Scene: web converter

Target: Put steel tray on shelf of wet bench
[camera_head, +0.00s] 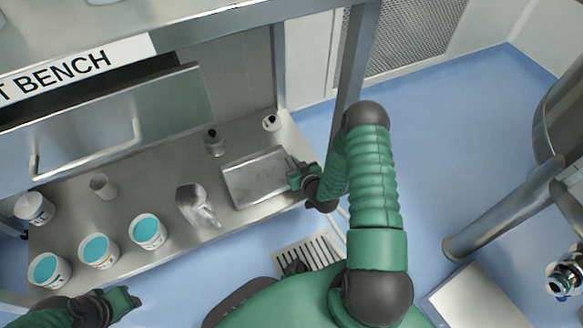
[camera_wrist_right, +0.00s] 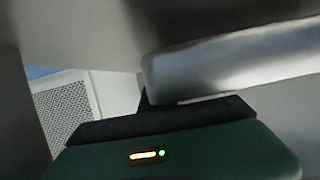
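The steel tray (camera_head: 250,180) is a shallow grey rectangle at the right end of the wet bench's steel work surface (camera_head: 70,205). I cannot tell whether it lies flat on it or is slightly raised. My right gripper (camera_head: 296,172) is at the tray's right edge, its fingers overlapping the rim. In the right wrist view a rounded metal edge (camera_wrist_right: 235,65) is close beyond the gripper's dark bar; whether the fingers are closed on the rim is hidden. My left gripper (camera_head: 128,300) is at the lower left, away from the tray; its fingertip gap is unclear.
White tubs with blue contents (camera_head: 148,231) line the bench's front. A clear bottle (camera_head: 196,206) lies left of the tray, and a small dark-topped bottle (camera_head: 213,141) stands behind. A steel post (camera_head: 353,70) rises beyond my right arm.

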